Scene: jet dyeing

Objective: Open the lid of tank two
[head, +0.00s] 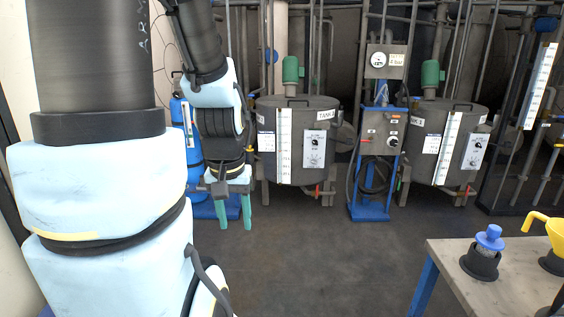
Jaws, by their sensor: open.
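Two grey cylindrical tanks stand at the back in the head view. The middle tank (267,140) carries a tank label whose number I cannot read clearly. Its lid (313,102) lies flat and shut, with a dark handle (290,98) on top. The right tank (414,160) also has a flat, shut lid (447,104) with a dark handle. My gripper (235,226) points down in front and left of the middle tank, below lid height. Its two teal fingers are apart, with nothing visible between them. It appears clear of the tank.
A blue-based control stand (368,212) with a coiled hose stands between the tanks. A blue cylinder (178,115) is behind my arm. The middle floor (310,240) is free.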

